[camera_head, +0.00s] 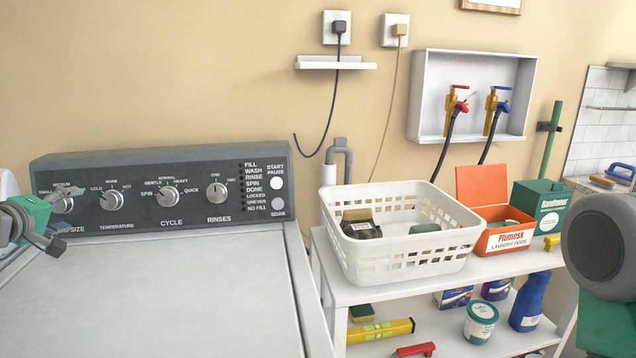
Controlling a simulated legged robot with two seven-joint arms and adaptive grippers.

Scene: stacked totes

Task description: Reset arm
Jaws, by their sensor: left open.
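My left gripper (40,222) shows at the left edge, partly cut off by the frame. It is open, with nothing seen between its fingers. It is over the left part of the washing machine (150,300), in front of the left end of its control panel (170,190). A grey round link and a green part of my right arm show at the right edge. My right gripper is out of view.
A white cart (345,292) stands right of the machine. On it are a white basket (400,262) with items, an orange laundry powder box (505,238) and a green box (541,205). The machine's lid is clear.

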